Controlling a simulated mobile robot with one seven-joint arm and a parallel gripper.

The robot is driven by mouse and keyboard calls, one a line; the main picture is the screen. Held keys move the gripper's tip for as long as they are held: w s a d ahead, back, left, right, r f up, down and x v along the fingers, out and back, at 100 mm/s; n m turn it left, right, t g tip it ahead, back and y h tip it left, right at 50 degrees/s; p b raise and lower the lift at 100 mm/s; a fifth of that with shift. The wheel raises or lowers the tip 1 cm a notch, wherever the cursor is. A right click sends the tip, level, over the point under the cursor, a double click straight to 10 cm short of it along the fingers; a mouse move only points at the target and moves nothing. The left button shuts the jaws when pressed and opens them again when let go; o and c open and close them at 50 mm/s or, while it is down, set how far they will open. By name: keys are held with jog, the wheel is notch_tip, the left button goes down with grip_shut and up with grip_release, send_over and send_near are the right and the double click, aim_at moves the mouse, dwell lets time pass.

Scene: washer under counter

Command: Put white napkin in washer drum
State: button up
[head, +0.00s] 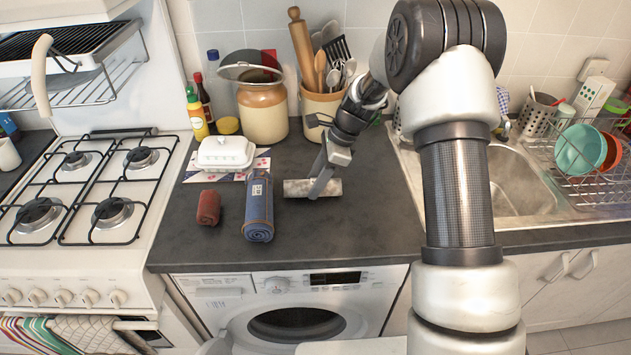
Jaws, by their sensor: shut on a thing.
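The white napkin (297,188) is a rolled, whitish-grey bundle at the middle of the dark counter. My gripper (321,188) comes down on it from above and is shut on it, near its middle. The napkin lies at or just above the counter; I cannot tell if it touches. The washer (231,308) stands under the counter, below the napkin. Its round door (297,325) shows dark glass; its lower part is cut off by the frame, and I cannot clearly tell whether it is shut. The drum inside is not visible.
A blue rolled cloth (258,207) and a small red roll (208,207) lie left of the napkin. A white butter dish (226,152), a jar (263,112) and a utensil crock (323,107) stand behind. The stove (90,190) is left, the sink (515,185) right. Counter right of the napkin is clear.

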jog(key=shift+f, duration=0.1)
jog(key=shift+f, duration=0.15)
jog(key=o, duration=1.2)
